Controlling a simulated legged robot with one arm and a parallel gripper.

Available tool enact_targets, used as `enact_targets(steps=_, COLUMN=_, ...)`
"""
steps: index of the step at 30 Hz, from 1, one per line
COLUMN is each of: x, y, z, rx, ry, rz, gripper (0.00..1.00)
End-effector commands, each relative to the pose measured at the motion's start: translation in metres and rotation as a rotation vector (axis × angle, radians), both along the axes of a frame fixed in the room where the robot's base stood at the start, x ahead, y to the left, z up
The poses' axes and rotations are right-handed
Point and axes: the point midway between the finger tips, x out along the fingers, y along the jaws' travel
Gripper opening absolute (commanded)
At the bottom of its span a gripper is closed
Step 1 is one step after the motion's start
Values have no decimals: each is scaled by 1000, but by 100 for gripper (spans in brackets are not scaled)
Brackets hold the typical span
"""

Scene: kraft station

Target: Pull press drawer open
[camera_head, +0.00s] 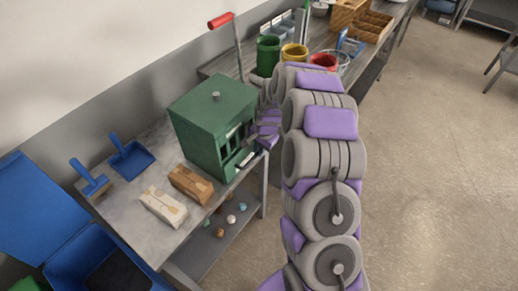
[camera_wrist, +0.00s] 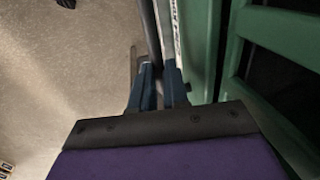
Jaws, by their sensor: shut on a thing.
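The green press (camera_head: 205,118) stands upright on the grey worktable. A knob sits on its top. Its drawer front (camera_head: 246,160), with a pale label strip, is low on the side facing my arm. My gripper (camera_head: 263,143) is at this front, partly hidden by my arm. In the wrist view my gripper (camera_wrist: 158,82) has its fingers closed around a thin dark bar, which appears to be the drawer handle (camera_wrist: 154,40). The label strip (camera_wrist: 172,30) and the green press body (camera_wrist: 203,45) are just right of it. I cannot tell how far out the drawer is.
Two paper-wrapped blocks (camera_head: 163,207) (camera_head: 191,184) lie in front of the press. A blue dustpan (camera_head: 131,157) and blue brush (camera_head: 92,180) lie at left, above a blue bin (camera_head: 85,257). Green, yellow and red pots (camera_head: 268,52) stand behind. Open floor (camera_head: 430,150) is at right.

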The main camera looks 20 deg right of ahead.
Motion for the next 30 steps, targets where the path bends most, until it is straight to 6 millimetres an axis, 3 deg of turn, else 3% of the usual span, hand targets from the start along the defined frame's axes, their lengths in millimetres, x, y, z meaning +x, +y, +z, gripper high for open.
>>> enact_targets(steps=11, x=-13, y=-10, z=2, rx=1, ry=2, rz=-3, gripper=0)
enact_targets(steps=30, x=-117, y=-93, z=2, rx=1, ry=-1, rz=-6, gripper=0)
